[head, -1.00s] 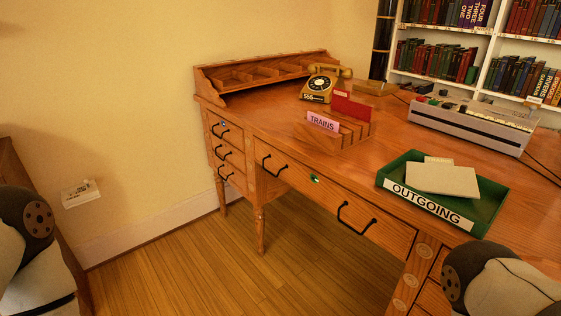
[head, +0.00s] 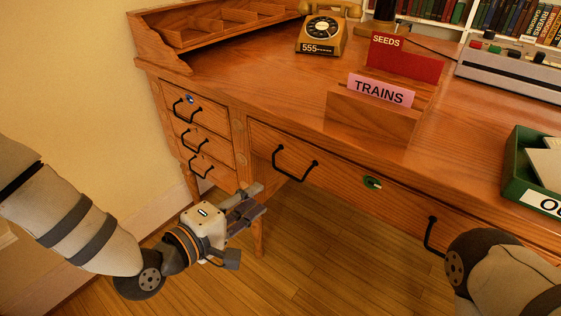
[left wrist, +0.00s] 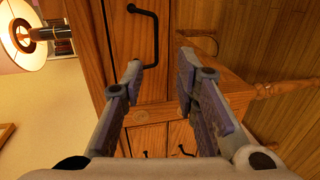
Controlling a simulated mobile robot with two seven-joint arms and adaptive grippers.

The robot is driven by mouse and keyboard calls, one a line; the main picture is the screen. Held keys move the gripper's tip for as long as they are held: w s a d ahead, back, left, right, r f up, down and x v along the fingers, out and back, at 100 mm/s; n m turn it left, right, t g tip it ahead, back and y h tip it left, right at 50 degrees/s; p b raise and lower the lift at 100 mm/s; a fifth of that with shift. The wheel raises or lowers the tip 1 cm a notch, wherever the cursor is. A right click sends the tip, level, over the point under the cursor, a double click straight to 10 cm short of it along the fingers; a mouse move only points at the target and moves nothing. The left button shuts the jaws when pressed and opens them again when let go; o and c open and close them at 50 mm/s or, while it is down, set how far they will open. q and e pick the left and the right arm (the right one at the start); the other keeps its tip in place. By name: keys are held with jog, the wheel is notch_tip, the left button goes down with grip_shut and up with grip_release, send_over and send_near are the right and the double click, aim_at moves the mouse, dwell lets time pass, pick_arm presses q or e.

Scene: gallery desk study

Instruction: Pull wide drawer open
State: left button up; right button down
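The wide drawer (head: 340,190) is a wooden front under the desktop, flush with the desk frame. It has a left black handle (head: 295,164), a green-lit lock (head: 373,183) and a right black handle (head: 431,236), partly behind my right arm. My left gripper (head: 256,203) is open and empty, in front of the desk, below and left of the left handle. In the left wrist view its fingers (left wrist: 158,88) are spread apart, with a black handle (left wrist: 146,38) beyond them, not touched. My right gripper is out of view.
Three small drawers (head: 196,142) with black handles are left of the wide drawer. The desktop bears a letter rack (head: 372,120), a telephone (head: 323,34) and a green tray (head: 517,178). Wooden floor (head: 330,260) is open below the desk.

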aim_at(286, 175)
pick_arm(q)
jog(key=x, duration=0.4)
jog(key=b+x, duration=0.1)
jog(key=x, duration=0.3)
jog(key=b+x, duration=0.1)
jog(key=x, duration=0.3)
jog(key=shift+w+d+r, duration=0.1)
jog(key=shift+d+r, duration=0.1)
jog(key=shift+r, duration=0.05)
grip_shut()
